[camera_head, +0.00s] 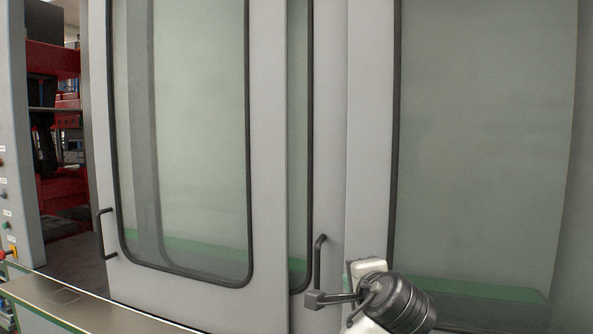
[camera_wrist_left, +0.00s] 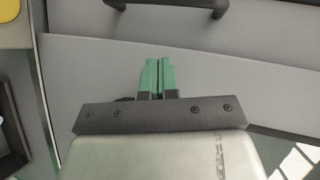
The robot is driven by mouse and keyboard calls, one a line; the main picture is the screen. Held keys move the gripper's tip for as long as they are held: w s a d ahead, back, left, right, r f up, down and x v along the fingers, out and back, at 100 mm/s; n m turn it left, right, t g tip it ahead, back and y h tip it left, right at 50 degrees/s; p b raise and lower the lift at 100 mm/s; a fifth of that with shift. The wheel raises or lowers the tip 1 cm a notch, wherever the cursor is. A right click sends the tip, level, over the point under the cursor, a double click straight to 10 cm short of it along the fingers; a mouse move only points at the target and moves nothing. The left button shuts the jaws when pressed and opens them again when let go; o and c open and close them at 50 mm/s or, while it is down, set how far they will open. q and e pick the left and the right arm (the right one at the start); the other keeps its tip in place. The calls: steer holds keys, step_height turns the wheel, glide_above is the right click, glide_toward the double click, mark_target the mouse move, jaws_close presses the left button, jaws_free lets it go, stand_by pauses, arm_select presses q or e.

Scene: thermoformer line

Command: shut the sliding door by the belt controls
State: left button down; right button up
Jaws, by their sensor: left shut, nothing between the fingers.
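The sliding door (camera_head: 267,160) is a grey panel with a black-edged window. A black bar handle (camera_head: 105,233) sits low at its left edge. An open gap lies between that edge and the control post (camera_head: 22,150). In the left wrist view, my left gripper (camera_wrist_left: 160,62) has its green fingers together with nothing between them. Part of a dark handle (camera_wrist_left: 215,8) shows beyond the fingertips, apart from them.
A second panel (camera_head: 329,150) with its own black handle (camera_head: 318,260) stands right of the door. A ledge (camera_head: 90,305) runs along the front below. Red shelving (camera_head: 62,190) shows through the gap. Buttons and a yellow switch (camera_head: 13,252) are on the post.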

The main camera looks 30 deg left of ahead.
arm_select(q)
step_height(320, 180, up, 19)
steer(key=s+a+n+g+y, duration=0.1)
steer(key=s+a+n+y, duration=0.15)
steer(key=y, duration=0.25)
steer(key=p, duration=0.3)
glide_toward(288, 167)
steer(key=w, duration=0.1)
steer(key=w+a, duration=0.1)
steer(key=w, duration=0.1)
steer(key=w+a, duration=0.1)
steer(key=w, duration=0.1)
steer(key=shift+a+r, duration=0.1)
steer(key=a, duration=0.1)
steer(key=s+a+p, duration=0.1)
steer(key=a, duration=0.1)
steer(key=shift+s+a, duration=0.1)
steer(key=shift+a, duration=0.15)
